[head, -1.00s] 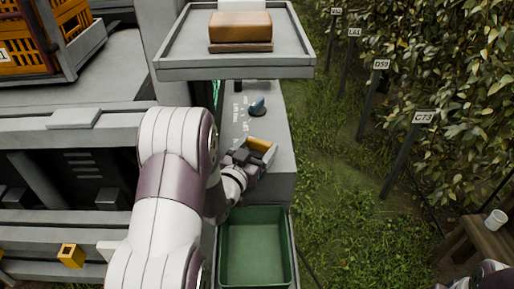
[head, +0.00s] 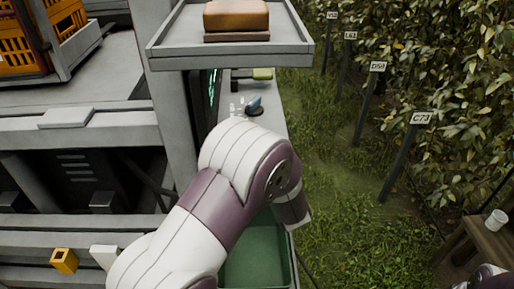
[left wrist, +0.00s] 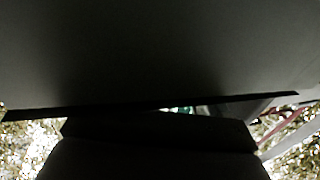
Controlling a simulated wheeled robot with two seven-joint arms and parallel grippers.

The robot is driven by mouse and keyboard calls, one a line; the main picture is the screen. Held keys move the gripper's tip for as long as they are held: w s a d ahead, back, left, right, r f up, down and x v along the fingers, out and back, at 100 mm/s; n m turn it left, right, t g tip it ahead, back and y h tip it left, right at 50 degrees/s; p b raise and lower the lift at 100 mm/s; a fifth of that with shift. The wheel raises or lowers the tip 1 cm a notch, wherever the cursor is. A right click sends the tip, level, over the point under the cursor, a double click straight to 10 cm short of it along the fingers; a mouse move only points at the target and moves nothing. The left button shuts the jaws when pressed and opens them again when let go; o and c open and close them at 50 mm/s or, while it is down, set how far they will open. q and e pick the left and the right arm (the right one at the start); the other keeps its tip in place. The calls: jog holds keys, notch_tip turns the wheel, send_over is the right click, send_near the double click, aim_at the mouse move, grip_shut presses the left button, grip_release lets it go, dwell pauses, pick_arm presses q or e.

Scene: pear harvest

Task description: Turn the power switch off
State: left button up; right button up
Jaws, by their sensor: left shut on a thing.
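A control panel (head: 237,92) lies under the raised tray. On it are a blue-grey knob (head: 254,106) on a dark base, a small black part (head: 235,84) and a yellow-green part (head: 262,74). I cannot tell which is the power switch. My left arm covers the near part of the panel and hides my left gripper in the head view. The left wrist view is very dark; my left gripper (left wrist: 160,130) shows as a dark shape beneath a large dark surface. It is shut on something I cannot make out. My right gripper is out of view.
A tray (head: 230,52) with a brown block (head: 236,18) overhangs the panel. A green bin (head: 256,262) stands below my left arm. Orange crates (head: 50,30) are upper left. Grass, signposts (head: 393,155) and bushes lie right, with a white cup (head: 495,219) on a wooden stand.

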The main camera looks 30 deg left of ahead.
pick_arm(q)
jog(key=shift+w+d+n+g+y, duration=0.1)
jog(key=shift+n+g+y, duration=0.55)
jog(key=shift+g, duration=0.15)
jog(key=shift+w+d+n+g+y, duration=0.1)
jog(key=shift+n+g+y, duration=0.5)
jog(key=shift+g, duration=0.2)
jog(key=shift+r+n+g+p, duration=0.1)
jog(key=shift+n+g+p, duration=0.15)
jog(key=shift+g+p, duration=0.05)
jog(key=o, duration=1)
jog(key=b+v, duration=0.1)
jog(key=v, duration=1.1)
jog(key=shift+s+d, duration=0.1)
jog(key=shift+d, duration=0.15)
jog(key=shift+f, duration=0.2)
